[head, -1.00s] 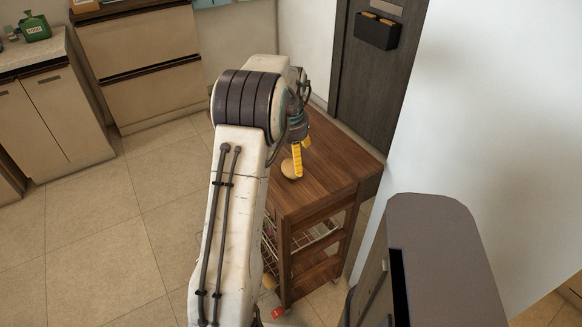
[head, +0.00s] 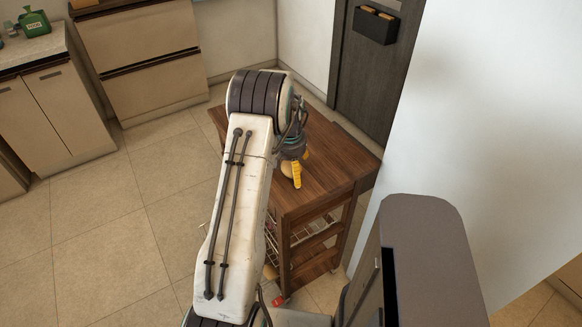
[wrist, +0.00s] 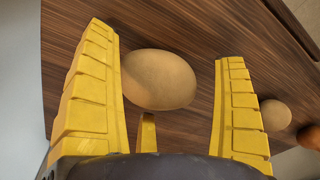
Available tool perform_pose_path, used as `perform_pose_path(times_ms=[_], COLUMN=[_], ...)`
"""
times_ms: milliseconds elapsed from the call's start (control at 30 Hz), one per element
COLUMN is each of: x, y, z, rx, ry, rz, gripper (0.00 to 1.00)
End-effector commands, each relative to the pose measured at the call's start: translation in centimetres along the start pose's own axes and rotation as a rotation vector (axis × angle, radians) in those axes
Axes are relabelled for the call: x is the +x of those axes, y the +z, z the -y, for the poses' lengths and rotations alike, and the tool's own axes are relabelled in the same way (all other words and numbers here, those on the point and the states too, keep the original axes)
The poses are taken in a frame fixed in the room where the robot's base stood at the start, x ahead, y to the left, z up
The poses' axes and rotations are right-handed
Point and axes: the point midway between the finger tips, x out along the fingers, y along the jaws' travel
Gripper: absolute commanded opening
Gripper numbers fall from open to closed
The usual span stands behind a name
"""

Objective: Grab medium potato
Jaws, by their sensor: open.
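In the wrist view a large tan potato (wrist: 158,80) lies on the wooden cart top (wrist: 190,30), between the two yellow fingers of my gripper (wrist: 170,85). My gripper is open, close to the left finger side of this potato, with a gap on the right. A smaller tan potato (wrist: 275,115) lies outside the right finger, and a brownish round item (wrist: 309,137) sits at the right edge. In the head view my gripper (head: 291,174) is low over the cart top, and it hides most of the potato there.
The wooden cart (head: 340,165) has open lower shelves. The tiled floor (head: 130,220) to the left is clear.

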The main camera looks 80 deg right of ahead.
Motion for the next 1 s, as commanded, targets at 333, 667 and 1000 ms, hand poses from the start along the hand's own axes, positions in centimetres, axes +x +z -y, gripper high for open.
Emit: perform_pose_path(times_ms=[333, 667, 1000], x=[-0.02, -0.04, -0.07], y=[0.00, -0.01, -0.04], z=[0.00, 0.00, 0.00], rx=[0.000, 0.000, 0.000], ry=[0.000, 0.000, 0.000], rz=[0.000, 0.000, -0.001], gripper=[0.70, 0.40, 0.21])
